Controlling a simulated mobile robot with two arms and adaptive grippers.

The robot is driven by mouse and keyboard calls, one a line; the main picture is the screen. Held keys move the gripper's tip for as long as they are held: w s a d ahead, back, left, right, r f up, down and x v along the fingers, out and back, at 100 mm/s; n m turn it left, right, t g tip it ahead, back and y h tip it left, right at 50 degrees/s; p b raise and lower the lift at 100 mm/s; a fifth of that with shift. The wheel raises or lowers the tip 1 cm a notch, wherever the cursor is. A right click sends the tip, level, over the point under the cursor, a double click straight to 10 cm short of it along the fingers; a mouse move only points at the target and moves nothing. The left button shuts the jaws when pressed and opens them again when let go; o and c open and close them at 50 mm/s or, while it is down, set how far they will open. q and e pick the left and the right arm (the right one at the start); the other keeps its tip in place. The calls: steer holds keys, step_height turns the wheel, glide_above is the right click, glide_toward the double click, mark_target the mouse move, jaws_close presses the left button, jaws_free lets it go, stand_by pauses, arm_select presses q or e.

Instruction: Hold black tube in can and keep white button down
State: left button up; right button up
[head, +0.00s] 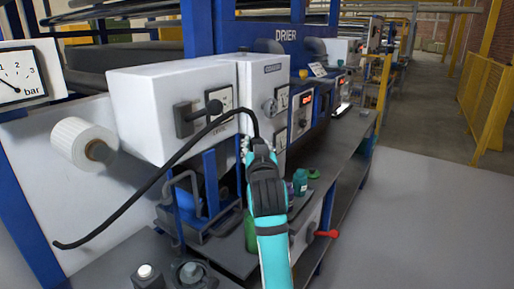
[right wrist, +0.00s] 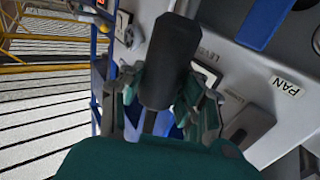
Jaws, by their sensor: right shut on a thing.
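The black tube (head: 155,178) arcs from the lower left, past the front of the white machine box, to my right gripper (head: 260,148). My right gripper is shut on its near end. In the right wrist view a thick dark cylinder (right wrist: 170,62), apparently the tube's end piece, stands between the fingers (right wrist: 165,115). A white button (head: 145,270) sits on top of a small dark box at the bottom left, with nothing touching it. A green container (head: 250,232), possibly the can, is partly hidden behind my right arm. My left gripper is not in view.
The white machine box (head: 160,110) with a lever and switches is behind the tube. A white roll (head: 82,142) sticks out at left. A blue-and-grey stand (head: 205,190) is left of my gripper. A teal bottle (head: 300,182) stands right of it. The floor at right is clear.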

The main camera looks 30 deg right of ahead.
steer(key=shift+r+p, duration=3.45)
steer(key=shift+r, duration=0.45)
steer(key=shift+f, duration=0.1)
step_height(320, 180, down, 8)
steer(key=b, duration=0.3)
steer(key=shift+w+f, duration=0.1)
steer(key=shift+f, duration=0.1)
step_height(320, 180, down, 4)
steer(key=b, duration=0.4)
steer(key=shift+f, duration=0.1)
steer(key=shift+f+b, duration=3.6)
steer(key=shift+f, duration=2.2)
